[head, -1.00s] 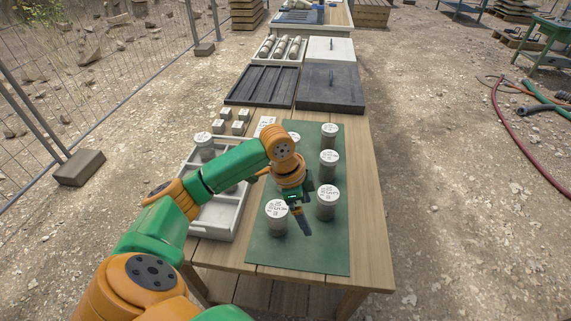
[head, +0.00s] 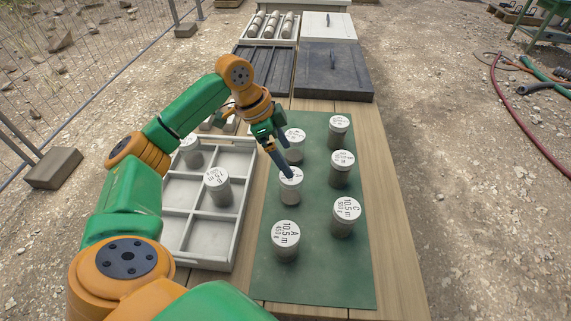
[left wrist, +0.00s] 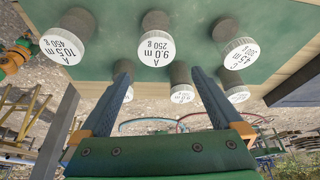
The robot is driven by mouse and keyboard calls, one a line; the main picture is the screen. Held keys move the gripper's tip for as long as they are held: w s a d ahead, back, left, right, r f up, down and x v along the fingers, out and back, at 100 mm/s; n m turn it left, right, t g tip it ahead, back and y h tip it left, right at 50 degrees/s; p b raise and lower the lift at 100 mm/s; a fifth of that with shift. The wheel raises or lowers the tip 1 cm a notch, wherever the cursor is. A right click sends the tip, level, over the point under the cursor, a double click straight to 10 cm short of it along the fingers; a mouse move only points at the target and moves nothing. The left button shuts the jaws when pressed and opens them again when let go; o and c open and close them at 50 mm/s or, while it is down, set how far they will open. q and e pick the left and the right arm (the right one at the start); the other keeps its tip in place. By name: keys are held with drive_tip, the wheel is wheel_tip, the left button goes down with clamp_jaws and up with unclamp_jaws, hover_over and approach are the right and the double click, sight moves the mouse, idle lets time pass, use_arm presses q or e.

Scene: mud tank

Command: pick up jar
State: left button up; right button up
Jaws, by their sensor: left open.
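Several grey jars with white labelled lids stand upright on a green mat (head: 310,283). The jar marked A 9.0 m (left wrist: 157,46) is the middle one of the left row in the head view (head: 289,188). My left gripper (head: 284,170) is open and empty, its fingertips above and beside this jar's lid. In the left wrist view, the lid shows between the two fingers (left wrist: 160,72); contact cannot be told. The A 10.5 m jar (head: 285,242) stands nearer, and another left-row jar (head: 293,148) stands behind. My right gripper is not in view.
A pale compartment tray (head: 213,228) left of the mat holds two jars, one (head: 217,188) near its middle. Right-row jars (head: 345,218) stand close by. Dark trays and a lidded box (head: 333,72) lie at the back. The table's right edge is clear.

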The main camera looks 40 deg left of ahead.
sight(296, 185)
use_arm(q)
drive_tip(key=f+b, duration=0.4)
drive_tip(key=f, duration=0.1)
drive_tip(key=shift+s+d+f, duration=0.1)
drive_tip(key=shift+d, duration=0.1)
drive_tip(key=x, duration=0.6)
drive_tip(key=shift+d+f, duration=0.2)
drive_tip(key=shift+f, duration=0.15)
clamp_jaws()
